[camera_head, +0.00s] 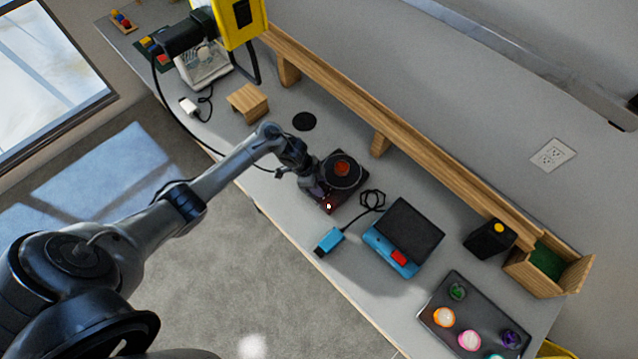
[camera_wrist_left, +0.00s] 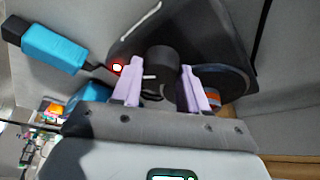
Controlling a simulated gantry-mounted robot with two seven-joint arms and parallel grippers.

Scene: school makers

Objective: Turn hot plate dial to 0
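The dark hot plate (camera_head: 330,203) sits on the grey bench, with a round plate on top and a small red light lit at its front corner. The light also shows in the left wrist view, where the hot plate body (camera_wrist_left: 205,32) fills the upper middle. Its black dial (camera_wrist_left: 161,60) lies between the two lilac fingers of my left gripper (camera_wrist_left: 162,70). The fingers are apart, one on each side of the dial; firm contact is not clear. In the head view my left gripper (camera_head: 316,180) partly covers the hot plate. My right gripper is not in view.
A blue plug-like box (camera_head: 329,241) with a black cable lies beside the hot plate. A blue device (camera_head: 403,237) and a dark tray (camera_head: 438,302) of colored items stand to the right. A wooden block (camera_head: 248,102) and black disc (camera_head: 304,121) are behind left. A wooden rail (camera_head: 335,86) runs behind.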

